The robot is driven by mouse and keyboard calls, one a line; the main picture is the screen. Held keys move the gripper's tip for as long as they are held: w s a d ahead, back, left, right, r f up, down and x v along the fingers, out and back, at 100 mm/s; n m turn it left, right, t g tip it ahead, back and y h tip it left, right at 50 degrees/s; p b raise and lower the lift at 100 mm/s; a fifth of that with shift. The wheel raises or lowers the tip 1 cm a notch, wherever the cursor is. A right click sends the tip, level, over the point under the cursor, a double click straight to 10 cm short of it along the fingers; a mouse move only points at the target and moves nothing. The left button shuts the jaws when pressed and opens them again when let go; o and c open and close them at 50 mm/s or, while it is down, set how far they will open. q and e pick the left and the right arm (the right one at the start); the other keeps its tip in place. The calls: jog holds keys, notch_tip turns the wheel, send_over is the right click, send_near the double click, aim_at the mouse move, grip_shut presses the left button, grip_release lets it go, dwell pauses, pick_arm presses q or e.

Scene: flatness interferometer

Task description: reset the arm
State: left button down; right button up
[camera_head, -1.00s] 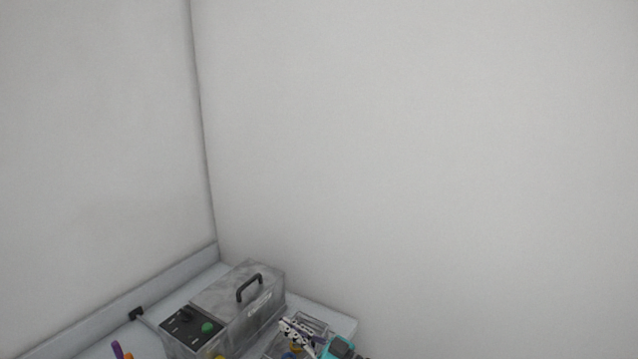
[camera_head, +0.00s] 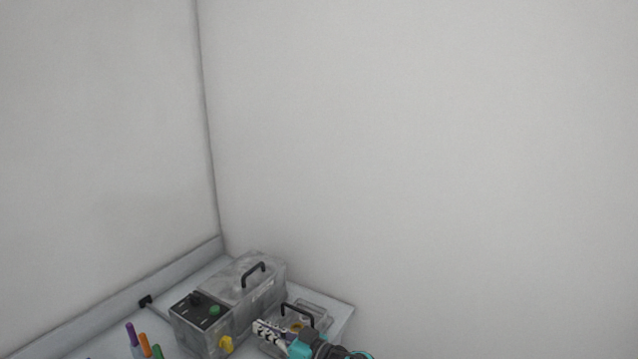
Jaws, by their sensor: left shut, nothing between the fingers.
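Purple (camera_head: 130,334), orange (camera_head: 145,345) and green (camera_head: 157,351) upright items stand at the lower left. Walls close in the bench behind.

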pick_arm(q)
jog(key=s+a+f+m+g+h, duration=0.25)
jog(key=s+a+m+h, duration=0.25)
jog(key=s+a+h, duration=0.35)
jog(key=s+d+f+m+h, duration=0.1)
jog(key=s+m+h, duration=0.1)
jog(key=s, duration=0.5)
jog(key=s+d+f+m+h, duration=0.1)
jog(key=s+h, duration=0.3)
jog(key=s, duration=0.4)
jog(key=shift+s+d+f+m+t, duration=0.15)
jog(key=shift+d+f+m+t, duration=0.4)
jog(key=shift+d, duration=0.25)
